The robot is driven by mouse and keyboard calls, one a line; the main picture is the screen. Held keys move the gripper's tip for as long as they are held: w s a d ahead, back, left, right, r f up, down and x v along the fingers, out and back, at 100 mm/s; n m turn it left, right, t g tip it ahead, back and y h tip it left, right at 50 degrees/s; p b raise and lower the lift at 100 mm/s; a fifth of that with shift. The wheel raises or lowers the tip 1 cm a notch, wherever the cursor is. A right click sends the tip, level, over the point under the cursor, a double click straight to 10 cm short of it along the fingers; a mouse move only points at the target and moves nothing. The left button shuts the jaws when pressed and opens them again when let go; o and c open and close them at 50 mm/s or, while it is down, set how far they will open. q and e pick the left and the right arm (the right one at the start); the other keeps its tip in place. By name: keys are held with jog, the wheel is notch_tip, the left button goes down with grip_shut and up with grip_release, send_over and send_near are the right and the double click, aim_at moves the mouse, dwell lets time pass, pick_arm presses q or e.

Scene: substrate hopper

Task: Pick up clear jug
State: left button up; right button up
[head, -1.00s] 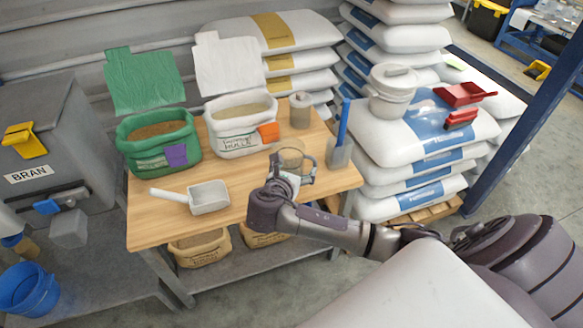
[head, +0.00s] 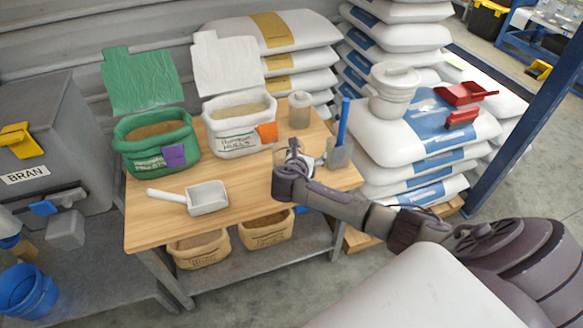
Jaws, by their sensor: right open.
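The clear jug (head: 280,154) stands on the wooden table near its right end, mostly hidden behind my right gripper. Only parts of its transparent side show. My right gripper (head: 293,150) is open and sits right at the jug, in front of it in the head view. I cannot tell whether its fingers are around the jug or touching it. My left gripper is not in view.
A metal holder with a blue-handled tool (head: 343,125) stands close right of the gripper. A lidded clear container (head: 300,110) is behind. A white scoop (head: 207,198), green sack (head: 155,145) and white sack (head: 238,140) share the table (head: 150,228). Stacked bags (head: 400,145) stand right.

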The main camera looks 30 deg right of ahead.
jog(key=shift+s, duration=0.1)
grip_shut()
dwell(0.3)
